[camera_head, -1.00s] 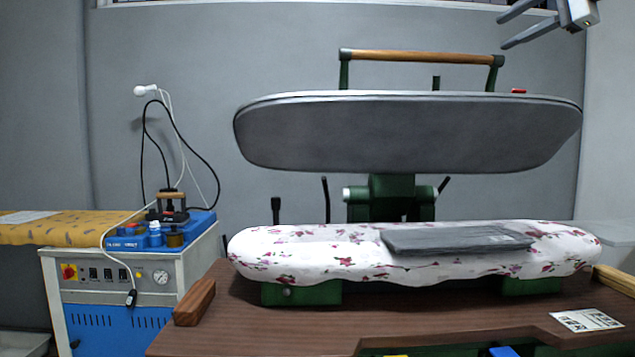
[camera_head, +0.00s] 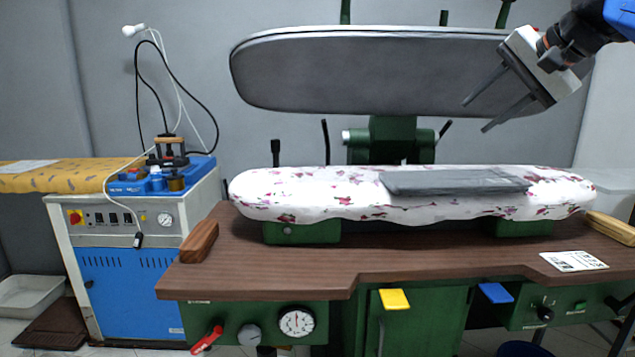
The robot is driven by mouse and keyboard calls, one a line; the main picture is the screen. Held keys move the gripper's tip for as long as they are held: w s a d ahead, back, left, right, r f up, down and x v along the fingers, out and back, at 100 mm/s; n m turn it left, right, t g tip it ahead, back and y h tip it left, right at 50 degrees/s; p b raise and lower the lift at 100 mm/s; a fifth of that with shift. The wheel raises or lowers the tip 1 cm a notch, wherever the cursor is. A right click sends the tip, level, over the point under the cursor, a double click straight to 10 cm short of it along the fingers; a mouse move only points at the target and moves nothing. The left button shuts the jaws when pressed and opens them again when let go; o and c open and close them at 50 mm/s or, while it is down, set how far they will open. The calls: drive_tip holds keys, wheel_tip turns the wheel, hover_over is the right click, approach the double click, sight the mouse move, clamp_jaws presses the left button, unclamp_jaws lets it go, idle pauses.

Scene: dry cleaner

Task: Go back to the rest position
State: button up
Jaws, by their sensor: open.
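My gripper (camera_head: 484,116) is at the upper right, in front of the right end of the press's raised upper plate (camera_head: 370,70). Its two grey fingers are spread apart with nothing between them and point down and to the left. Below it, a folded dark grey cloth (camera_head: 452,182) lies flat on the press's padded board (camera_head: 320,187), which has a white floral cover. The gripper is apart from the cloth and the board.
The wooden table (camera_head: 330,262) carries a card (camera_head: 573,261) at right and wooden blocks at both ends. Yellow (camera_head: 394,299) and blue (camera_head: 495,292) pedals or levers sit at its front. A blue-and-white steam unit (camera_head: 130,265) with an iron (camera_head: 168,153) stands at left.

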drive_tip(key=s+a+f+n+g+h, duration=0.1)
drive_tip(key=s+f+n, duration=0.2)
drive_tip(key=s+f, duration=0.5)
drive_tip(key=s+a+f+n+g+h, duration=0.1)
drive_tip(key=s+f, duration=0.7)
drive_tip(key=f, duration=1.3)
drive_tip(key=s+a+f+n+g+h, duration=0.1)
drive_tip(key=s+f+n, duration=0.4)
drive_tip(key=f, duration=0.9)
drive_tip(key=s+g, duration=0.1)
drive_tip(key=s, duration=0.2)
drive_tip(key=shift+a+f+n+g, duration=0.15)
drive_tip(key=shift+a+n+g, duration=0.1)
drive_tip(key=shift+n+g, duration=0.15)
